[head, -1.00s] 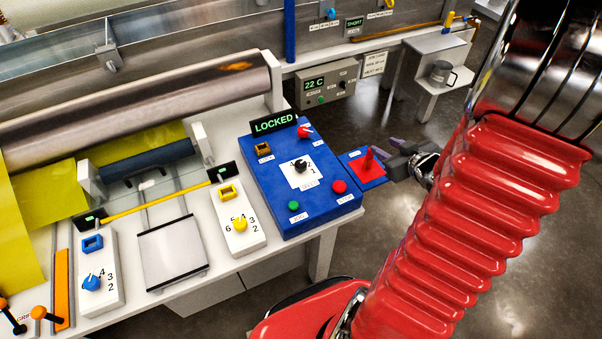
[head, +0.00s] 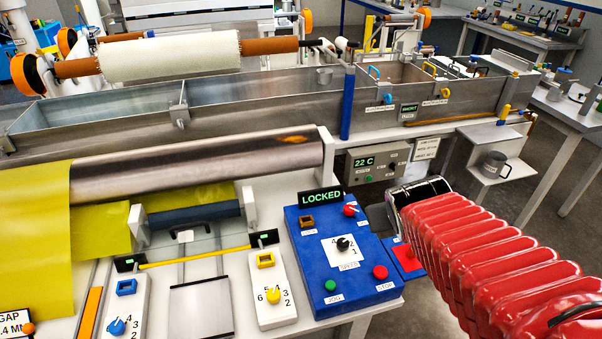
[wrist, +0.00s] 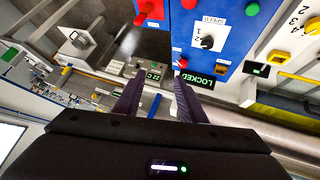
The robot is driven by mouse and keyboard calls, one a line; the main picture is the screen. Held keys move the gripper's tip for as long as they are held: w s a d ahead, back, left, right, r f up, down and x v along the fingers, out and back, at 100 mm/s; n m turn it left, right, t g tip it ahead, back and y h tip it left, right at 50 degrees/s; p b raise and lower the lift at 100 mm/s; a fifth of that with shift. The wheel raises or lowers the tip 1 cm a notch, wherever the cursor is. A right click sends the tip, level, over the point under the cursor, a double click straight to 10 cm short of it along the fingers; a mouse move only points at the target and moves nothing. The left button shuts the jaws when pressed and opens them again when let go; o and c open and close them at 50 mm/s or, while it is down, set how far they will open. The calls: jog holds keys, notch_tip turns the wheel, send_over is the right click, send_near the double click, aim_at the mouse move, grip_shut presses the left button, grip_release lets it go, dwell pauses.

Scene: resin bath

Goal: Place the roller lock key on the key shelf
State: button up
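The key shelf (head: 394,247) is a small blue ledge with a red square, on the right side of the blue control panel (head: 330,282). A red upright piece that looks like the roller lock key (head: 408,251) stands on the red square, partly hidden by my arm in the head view. In the wrist view a red piece (wrist: 147,6) shows on the red square at the top edge. My gripper (wrist: 157,92) has its two dark fingers apart with nothing between them. It is away from the shelf. The panel's display (head: 321,197) reads LOCKED.
A steel roller (head: 200,166) and yellow sheet (head: 40,230) lie left of the panel. A blue post (head: 347,105) and a steel bath stand behind. A grey 22 C box (head: 372,163) is behind the shelf.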

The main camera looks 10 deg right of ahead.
jog(key=s+a+r+g+y, duration=0.1)
jog(key=s+a+y, duration=0.1)
jog(key=s+a, duration=0.3)
jog(key=s+a+r+n+g+y, duration=0.1)
jog(key=s+a, duration=0.4)
jog(key=a, duration=0.5)
jog(key=shift+a+r+y, duration=0.25)
jog(key=shift+a+y, duration=0.15)
jog(key=shift+y, duration=0.2)
dwell(0.8)
